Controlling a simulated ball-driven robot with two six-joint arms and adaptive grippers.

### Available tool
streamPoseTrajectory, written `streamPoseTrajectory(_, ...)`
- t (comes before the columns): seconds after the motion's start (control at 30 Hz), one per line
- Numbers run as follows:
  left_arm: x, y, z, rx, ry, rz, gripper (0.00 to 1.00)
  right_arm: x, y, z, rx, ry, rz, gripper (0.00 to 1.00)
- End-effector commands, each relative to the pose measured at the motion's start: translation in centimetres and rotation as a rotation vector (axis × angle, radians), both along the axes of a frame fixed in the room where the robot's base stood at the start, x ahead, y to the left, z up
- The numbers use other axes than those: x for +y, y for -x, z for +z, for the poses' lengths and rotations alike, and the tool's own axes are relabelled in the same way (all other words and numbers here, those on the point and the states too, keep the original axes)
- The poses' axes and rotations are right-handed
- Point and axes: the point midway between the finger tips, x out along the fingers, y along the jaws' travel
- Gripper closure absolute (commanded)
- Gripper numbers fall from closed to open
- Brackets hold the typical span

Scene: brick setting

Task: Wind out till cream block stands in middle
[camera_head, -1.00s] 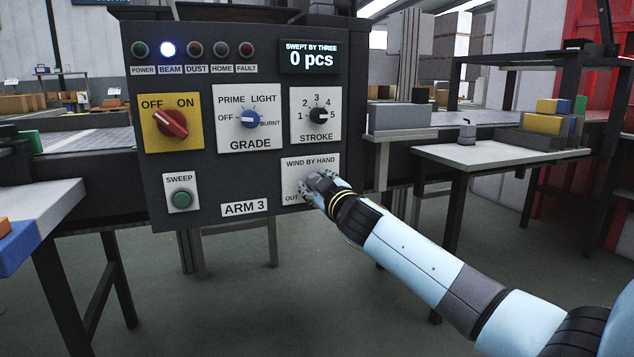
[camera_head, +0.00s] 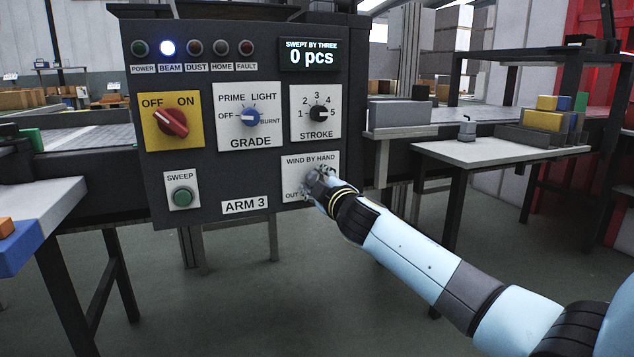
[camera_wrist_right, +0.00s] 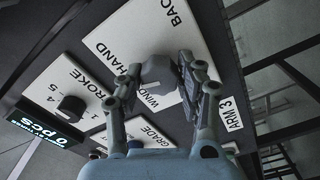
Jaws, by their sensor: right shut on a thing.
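The WIND BY HAND plate (camera_head: 297,163) is at the lower right of the dark control panel (camera_head: 230,100), with OUT at its lower left. My right gripper (camera_head: 318,183) is at this plate and covers its knob in the head view. In the right wrist view, the grey knob (camera_wrist_right: 158,75) sits between the two fingers of my right gripper (camera_wrist_right: 160,82), which is shut on it. The wrist view shows BACK at the plate's other end. I cannot clearly pick out a cream block. My left gripper is not in view.
The panel also carries a red OFF/ON switch (camera_head: 171,122), a blue GRADE knob (camera_head: 250,117), a black STROKE knob (camera_head: 319,114) and a green SWEEP button (camera_head: 182,197). The BEAM lamp (camera_head: 168,49) is lit; the display (camera_head: 310,55) reads 0 pcs. A pale table (camera_head: 480,152) stands at right.

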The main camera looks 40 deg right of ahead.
Motion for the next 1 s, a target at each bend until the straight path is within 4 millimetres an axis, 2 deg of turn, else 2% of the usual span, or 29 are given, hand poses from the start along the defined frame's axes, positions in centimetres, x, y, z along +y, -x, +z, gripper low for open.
streamPoseTrajectory(0.17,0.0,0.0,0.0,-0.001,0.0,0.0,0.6,0.1,0.1,-0.2,0.003,-0.003,0.001,0.95)
streamPoseTrajectory(0.2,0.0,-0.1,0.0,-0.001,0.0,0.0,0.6,0.1,0.1,-0.2,0.002,-0.004,0.001,0.6)
streamPoseTrajectory(0.37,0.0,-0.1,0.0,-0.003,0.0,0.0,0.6,0.0,0.0,-0.2,0.001,-0.003,0.0,0.4)
streamPoseTrajectory(0.63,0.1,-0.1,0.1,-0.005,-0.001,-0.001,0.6,0.0,0.1,-0.1,0.0,-0.003,0.0,0.4)
streamPoseTrajectory(0.73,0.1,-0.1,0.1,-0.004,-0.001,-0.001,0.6,0.2,0.8,-0.1,0.0,-0.002,0.0,0.4)
streamPoseTrajectory(0.87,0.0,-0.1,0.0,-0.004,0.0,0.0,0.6,0.7,3.0,-0.2,0.002,-0.003,0.001,0.4)
streamPoseTrajectory(1.0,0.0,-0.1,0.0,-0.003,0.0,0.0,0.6,1.5,6.2,-0.2,0.003,-0.002,0.002,0.4)
